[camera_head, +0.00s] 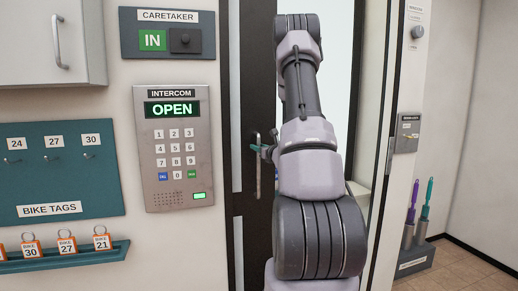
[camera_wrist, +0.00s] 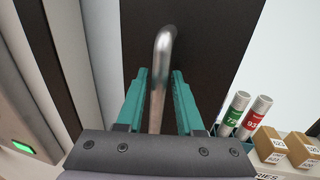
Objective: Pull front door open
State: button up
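The front door has a dark frame (camera_head: 259,75) and a pale glass panel (camera_head: 341,75); my arm covers much of it in the head view. Whether it stands slightly ajar I cannot tell. Its vertical metal bar handle (camera_head: 258,184) also shows in the wrist view (camera_wrist: 163,60), running down between my fingers. My gripper (camera_wrist: 160,78) has two teal fingers, one on each side of the bar, with small gaps visible. It is open around the handle. In the head view only a bit of my gripper (camera_head: 258,148) shows at the handle.
The intercom (camera_head: 178,190) left of the door reads OPEN. Labelled tubes (camera_wrist: 257,112) and small boxes (camera_wrist: 268,142) sit behind the glass.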

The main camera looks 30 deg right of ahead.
jog(key=shift+o, duration=0.3)
jog(key=s, duration=1)
jog(key=shift+s+a, duration=0.2)
jog(key=shift+s, duration=0.2)
